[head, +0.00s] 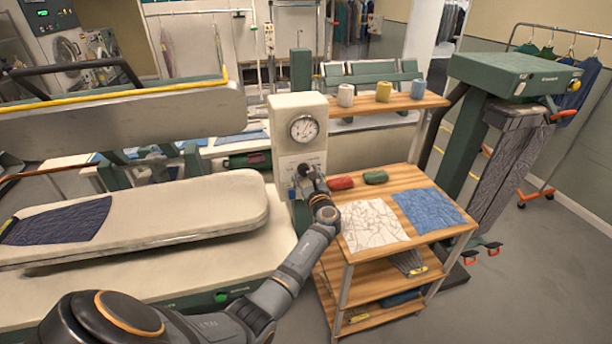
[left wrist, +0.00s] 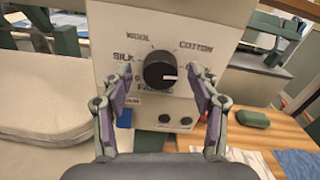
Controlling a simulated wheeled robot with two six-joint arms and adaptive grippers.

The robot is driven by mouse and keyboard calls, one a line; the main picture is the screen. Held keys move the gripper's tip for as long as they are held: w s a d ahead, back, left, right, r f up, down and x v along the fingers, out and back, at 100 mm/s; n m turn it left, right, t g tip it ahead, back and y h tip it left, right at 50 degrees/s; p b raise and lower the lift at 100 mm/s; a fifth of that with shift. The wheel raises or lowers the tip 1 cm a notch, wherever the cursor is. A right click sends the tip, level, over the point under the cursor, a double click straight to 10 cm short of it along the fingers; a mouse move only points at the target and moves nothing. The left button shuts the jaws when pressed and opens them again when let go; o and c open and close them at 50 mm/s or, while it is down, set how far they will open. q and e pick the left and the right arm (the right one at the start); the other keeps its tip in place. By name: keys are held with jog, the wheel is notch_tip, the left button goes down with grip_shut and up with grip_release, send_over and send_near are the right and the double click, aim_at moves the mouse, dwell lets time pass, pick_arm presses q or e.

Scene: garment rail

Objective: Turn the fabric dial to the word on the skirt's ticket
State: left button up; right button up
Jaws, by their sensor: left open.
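The black fabric dial (left wrist: 160,69) is on the front of a cream control box (head: 298,112). A dark blue garment (head: 60,221), perhaps the skirt, lies on the padded board. I cannot read any ticket. My right gripper is out of view.
Below the dial are two small dark knobs (left wrist: 175,120). The padded board (head: 185,205) lies left of the box.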

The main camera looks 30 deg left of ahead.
pick_arm(q)
jog(key=v, duration=1.2)
jog(key=shift+s, duration=0.1)
jog(key=s+d+f+n+g+h+b, duration=0.1)
jog(key=s+d+f+n+g+h, duration=0.3)
jog(key=f, duration=1)
jog(key=s+a+f+n+t+h+b, duration=0.15)
jog(key=s+f, duration=0.45)
jog(key=f, duration=0.8)
jog(key=s+d+f+n+g+h+b, duration=0.1)
jog(key=s+d+f+n+g+h, duration=0.2)
jog(key=f, duration=1.1)
jog(key=s+f+n+g+h+b, duration=0.1)
jog(key=s+f+n, duration=0.4)
jog(key=s, duration=0.7)
jog(key=s+f+n+g+h+b, duration=0.1)
jog(key=s+f+n+g+h, duration=0.1)
jog(key=s+f+n, duration=0.3)
jog(key=s+a+f+n+g+h+b, duration=0.1)
jog(key=s+f+n, duration=0.4)
jog(key=s+f, duration=0.5)
jog(key=s+g, duration=0.1)
jog(key=s, duration=0.8)
jog(key=shift+s+b, duration=0.25)
jog(key=shift+b, duration=0.05)
